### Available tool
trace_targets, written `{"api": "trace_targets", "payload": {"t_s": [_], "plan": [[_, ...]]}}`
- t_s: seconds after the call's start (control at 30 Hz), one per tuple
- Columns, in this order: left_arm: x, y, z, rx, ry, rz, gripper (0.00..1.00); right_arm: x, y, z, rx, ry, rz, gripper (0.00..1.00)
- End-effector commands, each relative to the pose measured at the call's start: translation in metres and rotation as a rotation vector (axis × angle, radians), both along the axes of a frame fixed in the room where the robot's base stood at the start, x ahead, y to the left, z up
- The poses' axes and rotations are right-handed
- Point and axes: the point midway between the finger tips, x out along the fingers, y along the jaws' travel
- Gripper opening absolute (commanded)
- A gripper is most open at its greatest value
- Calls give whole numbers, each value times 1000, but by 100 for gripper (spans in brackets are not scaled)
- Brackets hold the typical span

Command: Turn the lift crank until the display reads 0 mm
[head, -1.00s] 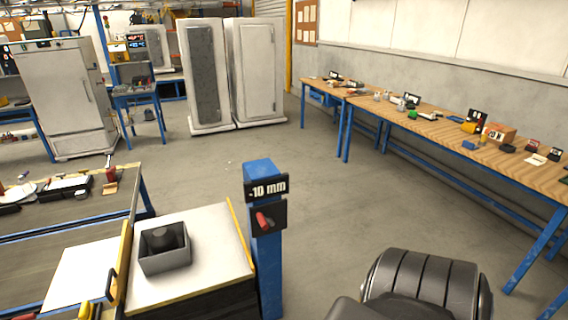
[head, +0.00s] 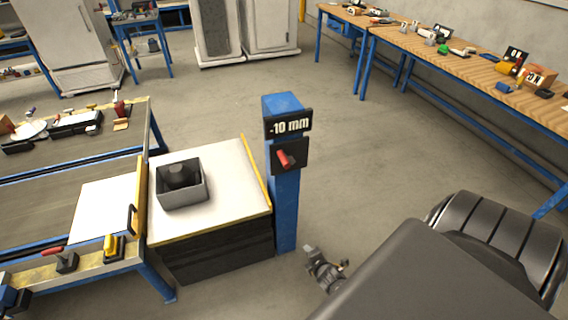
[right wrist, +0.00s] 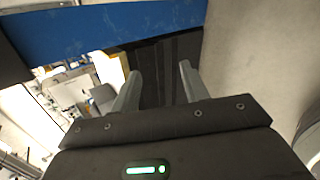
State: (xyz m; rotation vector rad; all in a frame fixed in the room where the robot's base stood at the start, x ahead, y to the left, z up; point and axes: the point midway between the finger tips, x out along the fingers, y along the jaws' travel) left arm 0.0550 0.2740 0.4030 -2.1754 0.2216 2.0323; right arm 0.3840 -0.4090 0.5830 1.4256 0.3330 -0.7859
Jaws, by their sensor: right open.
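The lift crank (head: 285,159) has a red handle on a black plate, on the front of a blue post (head: 286,210). The display (head: 289,124) above it reads -10 mm. My right gripper (head: 313,254) is low and to the right of the post in the head view, below the crank and apart from it. In the right wrist view its two fingers (right wrist: 158,82) are spread with nothing between them. A blue surface, probably the post (right wrist: 120,28), crosses the top of that view. The crank is not visible there. My left gripper is not in view.
A white-topped platform (head: 232,190) with a grey open box (head: 182,194) stands left of the post. A workbench (head: 100,262) with toggle handles is at the left. A long wooden bench (head: 470,66) runs along the right. Open floor (head: 370,160) lies right of the post.

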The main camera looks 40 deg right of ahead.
Motion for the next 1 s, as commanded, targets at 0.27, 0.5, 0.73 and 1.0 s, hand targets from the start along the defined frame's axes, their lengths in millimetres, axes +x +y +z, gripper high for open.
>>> {"api": "trace_targets", "payload": {"t_s": [0.27,0.5,0.73,1.0], "plan": [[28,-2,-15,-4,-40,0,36,110,-18,204,-770,-218,349,45],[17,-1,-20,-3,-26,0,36,122,-16,292,-1101,-247,397,45],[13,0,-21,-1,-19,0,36,122,-16,306,-1158,-243,401,45],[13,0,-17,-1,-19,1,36,152,-27,307,-1160,-243,399,45]]}}
